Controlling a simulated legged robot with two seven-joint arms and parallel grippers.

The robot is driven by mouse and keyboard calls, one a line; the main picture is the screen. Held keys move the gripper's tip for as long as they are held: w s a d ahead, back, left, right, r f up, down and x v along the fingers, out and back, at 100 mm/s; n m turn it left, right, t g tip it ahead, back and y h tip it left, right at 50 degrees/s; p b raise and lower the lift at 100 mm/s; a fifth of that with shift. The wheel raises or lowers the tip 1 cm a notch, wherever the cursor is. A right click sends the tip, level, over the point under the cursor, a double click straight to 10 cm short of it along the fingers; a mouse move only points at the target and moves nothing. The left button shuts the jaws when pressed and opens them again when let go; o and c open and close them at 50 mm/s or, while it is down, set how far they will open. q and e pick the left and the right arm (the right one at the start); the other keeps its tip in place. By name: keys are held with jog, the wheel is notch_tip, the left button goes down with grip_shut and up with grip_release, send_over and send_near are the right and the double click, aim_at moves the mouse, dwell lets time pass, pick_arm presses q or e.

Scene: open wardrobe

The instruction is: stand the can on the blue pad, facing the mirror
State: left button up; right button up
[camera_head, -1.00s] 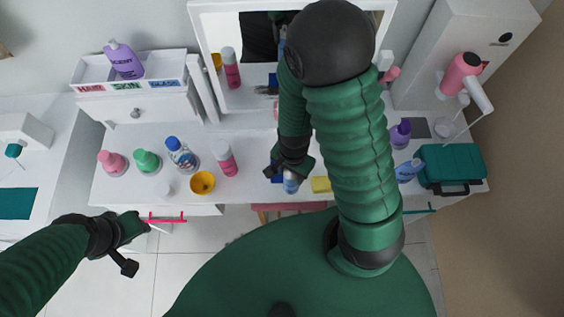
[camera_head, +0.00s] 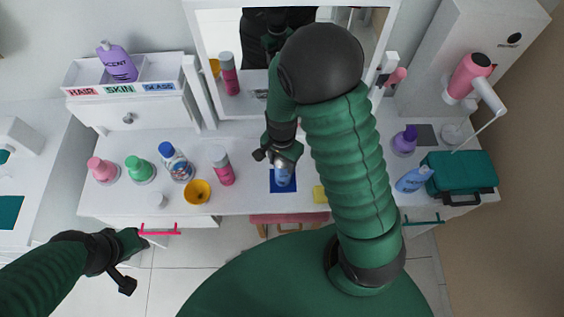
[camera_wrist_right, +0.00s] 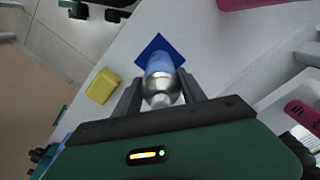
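The can (camera_head: 283,176) is silver and light blue. It is over the blue pad (camera_head: 290,188) on the white dresser top, in front of the mirror (camera_head: 246,88). My right gripper (camera_head: 279,162) is shut on the can near its silver upper end. In the right wrist view the can (camera_wrist_right: 160,66) is between the two fingers, with the blue pad (camera_wrist_right: 173,44) behind its far end. Whether the base touches the pad, and which way the label faces, I cannot tell. My left gripper (camera_head: 135,262) is open and empty, in front of the dresser at the left.
A yellow sponge (camera_head: 320,194) lies right of the pad. A pink can (camera_head: 222,168), a yellow cup (camera_head: 198,191) and several bottles stand to the left. A teal case (camera_head: 460,172) and blue bottle (camera_head: 413,179) are at the right. A pink stool (camera_head: 290,219) is below.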

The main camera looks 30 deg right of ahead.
jog(key=o, duration=0.4)
jog(key=shift+o, duration=0.2)
notch_tip(320, 180, up, 12)
jog(key=shift+a+p, duration=0.1)
jog(key=shift+p, duration=0.5)
jog(key=shift+s+a+r+n, duration=0.1)
jog(key=shift+s+a+n, duration=0.15)
jog(key=shift+n, duration=0.35)
jog(key=s+a+n+t, duration=0.1)
jog(key=n, duration=0.3)
jog(key=s+a+n, duration=0.1)
jog(key=n, duration=0.3)
jog(key=s+a+n+t, duration=0.1)
jog(key=s+a+n, duration=0.1)
jog(key=n, duration=0.1)
jog(key=shift+n+t, duration=0.3)
jog(key=shift+n, duration=0.1)
